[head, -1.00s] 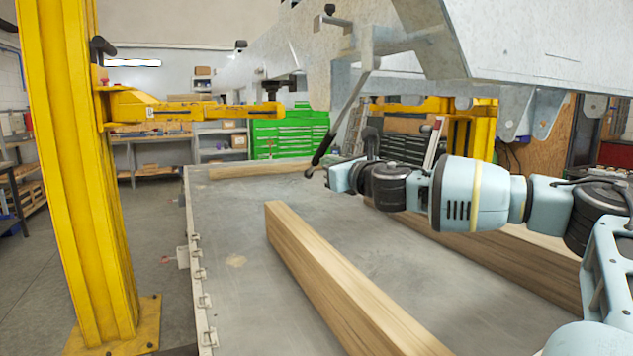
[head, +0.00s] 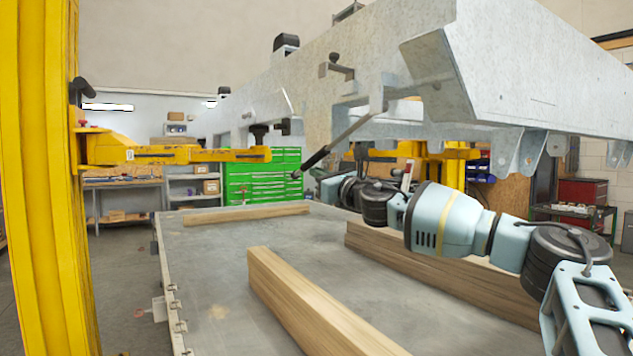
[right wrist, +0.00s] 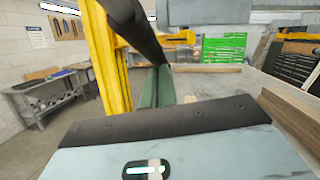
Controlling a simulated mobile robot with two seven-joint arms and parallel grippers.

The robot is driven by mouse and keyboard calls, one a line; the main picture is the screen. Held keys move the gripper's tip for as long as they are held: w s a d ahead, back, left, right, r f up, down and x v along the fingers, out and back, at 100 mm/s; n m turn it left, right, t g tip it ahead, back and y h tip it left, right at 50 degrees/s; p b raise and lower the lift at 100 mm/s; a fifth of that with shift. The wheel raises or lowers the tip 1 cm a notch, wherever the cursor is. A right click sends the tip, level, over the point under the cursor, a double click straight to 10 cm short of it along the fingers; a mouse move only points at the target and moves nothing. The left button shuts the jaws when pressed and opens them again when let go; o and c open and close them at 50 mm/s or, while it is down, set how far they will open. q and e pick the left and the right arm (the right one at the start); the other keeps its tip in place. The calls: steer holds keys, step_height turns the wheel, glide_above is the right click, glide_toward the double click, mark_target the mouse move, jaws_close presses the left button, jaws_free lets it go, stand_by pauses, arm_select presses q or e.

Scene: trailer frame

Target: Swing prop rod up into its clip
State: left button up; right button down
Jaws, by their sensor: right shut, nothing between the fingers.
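The prop rod (head: 341,138) hangs from the underside of the galvanized trailer frame (head: 500,65). It slants down to the left, and its black lower part ends in a small tip left of my right gripper (head: 318,175). In the right wrist view the rod's dark part (right wrist: 135,28) crosses above the shut fingers (right wrist: 156,86), close to them; I cannot tell if they touch. My right gripper is shut with nothing between its fingers, beneath the rod. A small bracket with a dark knob (head: 334,58) sits on the frame's side; I cannot tell whether it is the clip. My left gripper is out of view.
A yellow post (head: 40,180) with a yellow support arm (head: 190,153) stands at left. Wooden beams (head: 310,300) lie on the grey table (head: 215,270) below. A green tool cabinet (head: 250,182) stands behind. The space left of the rod's tip looks clear.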

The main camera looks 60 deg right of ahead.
steer(key=shift+s+r, duration=0.1)
steer(key=shift+s, duration=0.1)
stand_by(0.5)
steer(key=v, duration=0.7)
steer(key=shift+s+b, duration=0.25)
steer(key=shift+b, duration=0.2)
stand_by(0.5)
